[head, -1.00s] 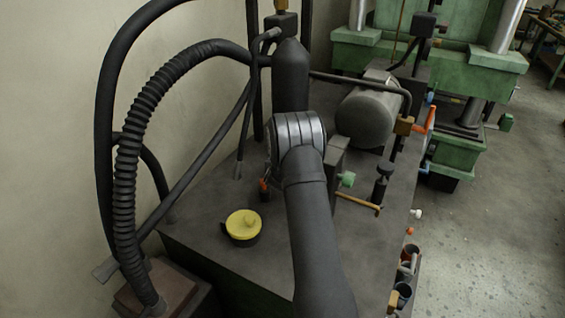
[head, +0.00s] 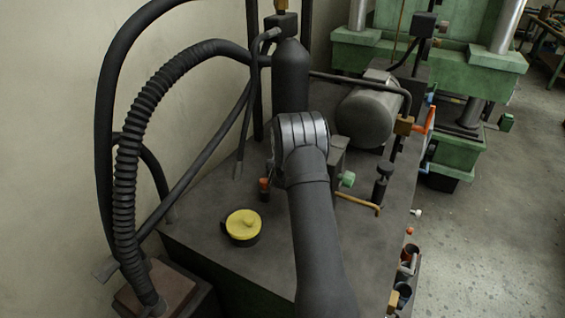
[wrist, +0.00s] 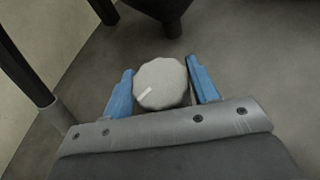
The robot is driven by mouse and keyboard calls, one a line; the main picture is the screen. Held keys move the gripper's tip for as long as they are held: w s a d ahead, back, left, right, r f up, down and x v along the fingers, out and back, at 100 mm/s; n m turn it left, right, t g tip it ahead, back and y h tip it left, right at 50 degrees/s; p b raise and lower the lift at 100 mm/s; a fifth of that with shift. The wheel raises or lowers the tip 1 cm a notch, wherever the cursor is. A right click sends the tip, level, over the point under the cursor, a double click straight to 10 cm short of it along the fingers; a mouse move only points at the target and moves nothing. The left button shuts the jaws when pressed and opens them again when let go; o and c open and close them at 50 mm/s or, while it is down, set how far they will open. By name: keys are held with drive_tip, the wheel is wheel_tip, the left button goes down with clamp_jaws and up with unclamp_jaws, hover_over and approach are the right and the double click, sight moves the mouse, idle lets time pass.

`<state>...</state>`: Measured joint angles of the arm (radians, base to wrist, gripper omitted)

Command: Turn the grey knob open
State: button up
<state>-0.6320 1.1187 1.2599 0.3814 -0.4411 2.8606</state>
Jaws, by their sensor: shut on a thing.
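The grey knob (wrist: 161,84) shows in the wrist view as a many-sided disc with a pale mark on its face, the mark lying toward its lower left. My gripper (wrist: 162,88) has one blue finger on each side of the knob and is shut on it. In the head view my own arm hides the knob and the gripper's fingers.
A yellow-capped filler (head: 243,224), a small red-topped fitting (head: 264,188), a green knob (head: 347,180) and a brass pipe (head: 358,202) stand on the dark tabletop (head: 200,252). A black cylinder (head: 290,78) rises behind my arm. A ribbed hose (head: 128,160) arches at the left.

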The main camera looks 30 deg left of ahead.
drive_tip(key=shift+r+n+y, duration=0.1)
drive_tip(key=shift+n+y, duration=0.3)
drive_tip(key=o, duration=1)
drive_tip(key=shift+s, duration=0.1)
drive_tip(key=v, duration=1.7)
drive_tip(key=shift+r+g, duration=0.3)
drive_tip(key=shift+r, duration=0.05)
